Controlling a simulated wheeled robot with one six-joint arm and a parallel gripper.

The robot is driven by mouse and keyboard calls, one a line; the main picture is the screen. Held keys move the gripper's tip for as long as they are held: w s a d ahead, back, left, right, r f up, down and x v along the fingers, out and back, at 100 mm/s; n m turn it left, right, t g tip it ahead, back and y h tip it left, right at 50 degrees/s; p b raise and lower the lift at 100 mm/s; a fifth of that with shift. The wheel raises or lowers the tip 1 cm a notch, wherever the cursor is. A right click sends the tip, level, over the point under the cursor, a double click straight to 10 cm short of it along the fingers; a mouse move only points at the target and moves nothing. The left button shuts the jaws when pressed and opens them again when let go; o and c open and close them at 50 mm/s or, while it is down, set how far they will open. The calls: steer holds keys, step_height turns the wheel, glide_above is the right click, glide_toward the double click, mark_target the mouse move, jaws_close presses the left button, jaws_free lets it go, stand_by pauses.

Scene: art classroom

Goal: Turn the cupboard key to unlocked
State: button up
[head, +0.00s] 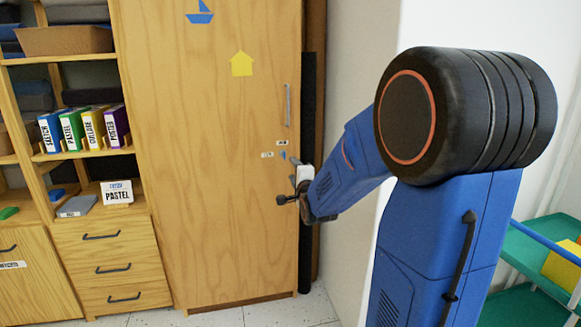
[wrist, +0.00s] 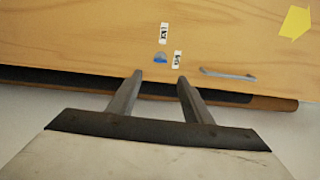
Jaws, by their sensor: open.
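The blue cupboard key (head: 284,155) sits in the tall wooden cupboard door (head: 215,120), near its right edge. It also shows in the wrist view (wrist: 160,58), small, just beyond my fingertips. In the head view, one small white label (head: 282,143) is above the key and another (head: 267,155) is to its left. Their print is too small to read surely, and I cannot tell which label the key points to. My gripper (wrist: 160,77) is open and empty, its two fingers apart and aimed at the key without visibly touching it.
A grey vertical handle (head: 288,105) is on the door above the key. A dark vertical strip (head: 307,130) and a pale wall stand right of the cupboard. Shelves with coloured binders (head: 85,127) and drawers (head: 112,265) are at left.

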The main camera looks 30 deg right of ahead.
steer(key=v, duration=0.5)
steer(key=shift+s, duration=0.15)
stand_by(0.4)
steer(key=s+a+f+n+g+y, duration=0.2)
steer(key=s+a+f+n+g, duration=0.1)
steer(key=s+a+n, duration=0.35)
steer(key=s+a+f+n+g+y, duration=0.1)
steer(key=s+a+f+n+g, duration=0.1)
steer(key=s+a+n+g, duration=0.4)
steer(key=s+a+f+n+g, duration=0.1)
steer(key=s+n, duration=0.2)
steer(key=s, duration=0.4)
steer(key=s+a+f+n+g+y, duration=0.1)
steer(key=s+a+f+n, duration=0.1)
steer(key=s, duration=0.6)
steer(key=s+a+f+n+g+y, duration=0.1)
steer(key=s+a+n, duration=0.1)
steer(key=s+n, duration=0.2)
steer(key=s, duration=0.3)
steer(key=shift+f+g, duration=0.3)
steer(key=shift+f, duration=0.05)
steer(key=shift+s, duration=0.1)
